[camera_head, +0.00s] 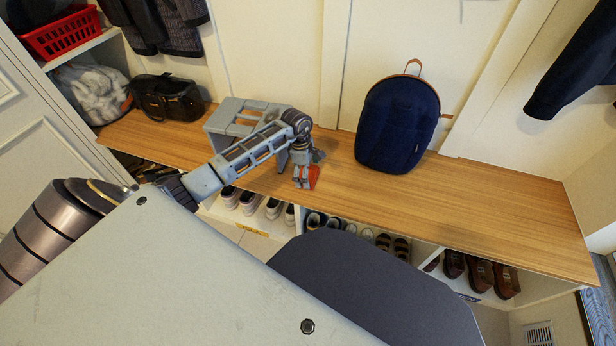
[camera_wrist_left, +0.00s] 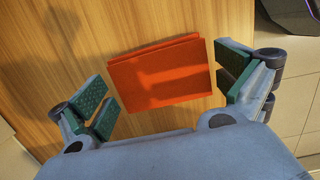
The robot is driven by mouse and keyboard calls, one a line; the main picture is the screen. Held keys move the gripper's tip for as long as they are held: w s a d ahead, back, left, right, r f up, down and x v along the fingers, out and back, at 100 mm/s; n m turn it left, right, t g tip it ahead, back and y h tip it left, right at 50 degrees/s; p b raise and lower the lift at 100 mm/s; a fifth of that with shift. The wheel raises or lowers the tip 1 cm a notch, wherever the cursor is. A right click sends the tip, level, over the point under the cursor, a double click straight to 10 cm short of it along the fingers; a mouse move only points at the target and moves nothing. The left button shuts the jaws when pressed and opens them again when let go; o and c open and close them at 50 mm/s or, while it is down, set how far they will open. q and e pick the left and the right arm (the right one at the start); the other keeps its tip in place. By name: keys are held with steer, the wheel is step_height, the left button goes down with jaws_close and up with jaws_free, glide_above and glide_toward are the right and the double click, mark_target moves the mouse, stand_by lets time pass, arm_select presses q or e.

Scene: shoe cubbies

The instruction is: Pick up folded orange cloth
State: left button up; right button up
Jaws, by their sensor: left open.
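The folded orange cloth (camera_wrist_left: 165,78) lies flat on the wooden bench. In the left wrist view it sits between the two finger pads, with wood showing between it and the left pads and its right edge close to the right pads. In the head view only a small part of the cloth (camera_head: 313,177) shows beside my left gripper (camera_head: 303,181), which points down over the bench's middle. My left gripper is open and holds nothing. How high its fingertips are above the wood is hard to tell. My right gripper is not seen.
A grey step stool (camera_head: 221,120) stands left of the gripper, behind my forearm. A navy backpack (camera_head: 397,125) stands to the right. A black bag (camera_head: 168,98) is at the far left. Shoes fill cubbies below the bench (camera_head: 500,205), whose right part is clear.

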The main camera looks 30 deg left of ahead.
arm_select(q)
steer(key=c, duration=0.6)
steer(key=shift+r, duration=0.2)
steer(key=shift+r, duration=0.5)
step_height(320, 180, up, 8)
steer(key=p, duration=0.3)
steer(key=shift+f, duration=0.1)
steer(key=shift+r, duration=0.45)
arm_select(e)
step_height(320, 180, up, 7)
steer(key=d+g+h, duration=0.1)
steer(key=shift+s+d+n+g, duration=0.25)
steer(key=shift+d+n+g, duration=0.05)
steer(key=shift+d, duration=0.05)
